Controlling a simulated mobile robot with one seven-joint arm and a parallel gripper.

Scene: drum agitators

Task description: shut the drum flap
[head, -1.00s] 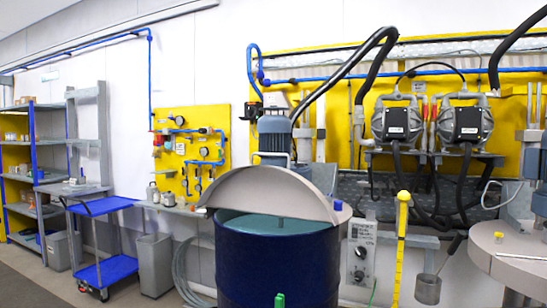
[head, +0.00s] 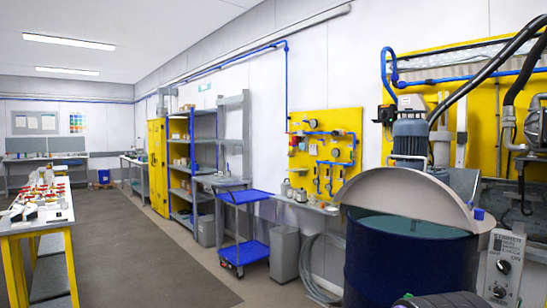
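The dark blue drum (head: 395,268) stands at the lower right of the head view. Its flap (head: 410,192) is a grey half-disc, raised and tilted up at the back of the drum's top. The front half of the top is open and shows a teal surface (head: 412,227) inside. A grey motor (head: 410,138) stands behind the flap. My gripper is not in view. A dark rounded shape with a bit of green at the bottom edge, in front of the drum, may be part of my arm; I cannot tell.
A grey control box (head: 503,265) stands right of the drum. A grey bin (head: 285,254) and a blue trolley (head: 245,222) stand to the left. A yellow-legged table (head: 40,228) with small items is at far left. The floor between (head: 150,255) is clear.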

